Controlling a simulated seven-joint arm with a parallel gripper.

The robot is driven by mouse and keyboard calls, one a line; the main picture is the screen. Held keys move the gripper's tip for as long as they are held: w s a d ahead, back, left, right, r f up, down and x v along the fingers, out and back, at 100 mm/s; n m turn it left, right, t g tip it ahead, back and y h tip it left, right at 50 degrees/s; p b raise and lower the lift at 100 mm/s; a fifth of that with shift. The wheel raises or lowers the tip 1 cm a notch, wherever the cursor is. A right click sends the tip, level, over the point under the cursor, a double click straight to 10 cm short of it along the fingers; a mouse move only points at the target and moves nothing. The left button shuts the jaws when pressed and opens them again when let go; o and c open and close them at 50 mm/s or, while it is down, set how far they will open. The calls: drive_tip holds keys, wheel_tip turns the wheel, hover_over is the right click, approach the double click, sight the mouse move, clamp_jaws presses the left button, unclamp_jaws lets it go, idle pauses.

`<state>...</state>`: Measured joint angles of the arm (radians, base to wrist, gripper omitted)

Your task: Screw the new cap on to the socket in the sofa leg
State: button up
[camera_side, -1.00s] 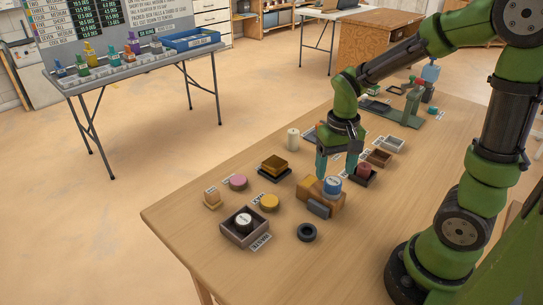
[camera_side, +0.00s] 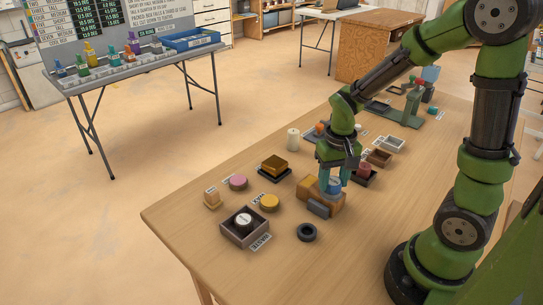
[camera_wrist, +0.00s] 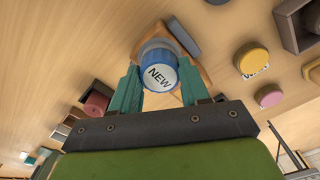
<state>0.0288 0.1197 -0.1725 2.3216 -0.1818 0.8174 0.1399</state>
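The new cap (camera_wrist: 160,75) is blue with a white top marked NEW. It sits at the socket end of the wooden sofa leg block (camera_side: 307,187), and also shows in the side view (camera_side: 334,186). The socket itself is hidden under the cap. My gripper (camera_side: 334,183) points down over the cap, with one teal finger on each side of it. In the wrist view my gripper (camera_wrist: 159,70) has the cap between its fingers, close to both. I cannot tell whether the fingers press on it.
A grey block (camera_side: 318,209) stands against the leg's near side. A waste tray (camera_side: 237,235) holds a dark cap with a white top. A black ring (camera_side: 307,232), a yellow disc (camera_side: 270,202) and a pink disc (camera_side: 238,182) lie around. Small trays (camera_side: 379,158) stand behind.

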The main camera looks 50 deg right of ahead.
drive_tip(key=c, duration=0.5)
drive_tip(key=m, duration=0.4)
clamp_jaws()
drive_tip(key=shift+m, duration=1)
drive_tip(key=shift+m, duration=0.7)
drive_tip(key=m, duration=0.4)
drive_tip(key=shift+m, duration=0.3)
